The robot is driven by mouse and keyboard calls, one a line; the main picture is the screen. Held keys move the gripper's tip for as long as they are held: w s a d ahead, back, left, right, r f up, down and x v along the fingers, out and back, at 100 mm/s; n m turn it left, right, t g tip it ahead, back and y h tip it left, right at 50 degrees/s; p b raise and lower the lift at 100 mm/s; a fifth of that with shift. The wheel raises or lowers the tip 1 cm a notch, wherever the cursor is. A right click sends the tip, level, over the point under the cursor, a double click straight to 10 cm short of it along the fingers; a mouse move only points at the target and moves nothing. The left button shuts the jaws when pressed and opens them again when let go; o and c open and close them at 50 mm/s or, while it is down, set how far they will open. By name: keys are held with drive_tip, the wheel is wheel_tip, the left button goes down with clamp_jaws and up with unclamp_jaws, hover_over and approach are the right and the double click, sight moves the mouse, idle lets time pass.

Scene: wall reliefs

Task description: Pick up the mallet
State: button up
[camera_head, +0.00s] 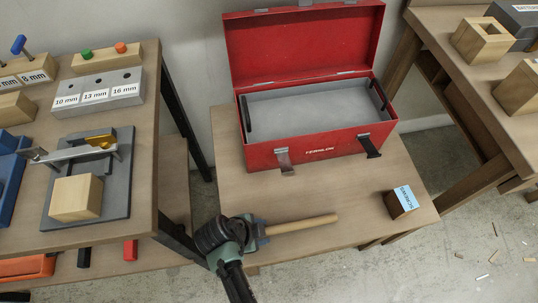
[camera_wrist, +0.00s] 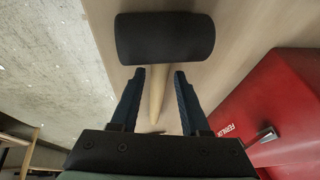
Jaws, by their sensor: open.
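The mallet (camera_head: 303,224) lies on the low wooden table, its pale wooden handle pointing right in the head view. In the wrist view its black cylindrical head (camera_wrist: 165,38) lies across the top, just beyond the fingertips. My gripper (camera_head: 261,231) is over the handle near the head end and hides part of the mallet in the head view. In the wrist view my gripper (camera_wrist: 159,75) is open, with one blue finger on each side of the handle (camera_wrist: 157,95). A gap shows between the handle and each finger.
An open red toolbox (camera_head: 318,148) stands on the table (camera_head: 345,205) behind the mallet. A small brown block with a blue label (camera_head: 402,202) sits at the right. A workbench (camera_head: 145,185) with tools is at the left, another (camera_head: 500,125) at the right.

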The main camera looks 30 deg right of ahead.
drive_tip(key=shift+x, duration=0.8)
clamp_jaws()
idle(0.8)
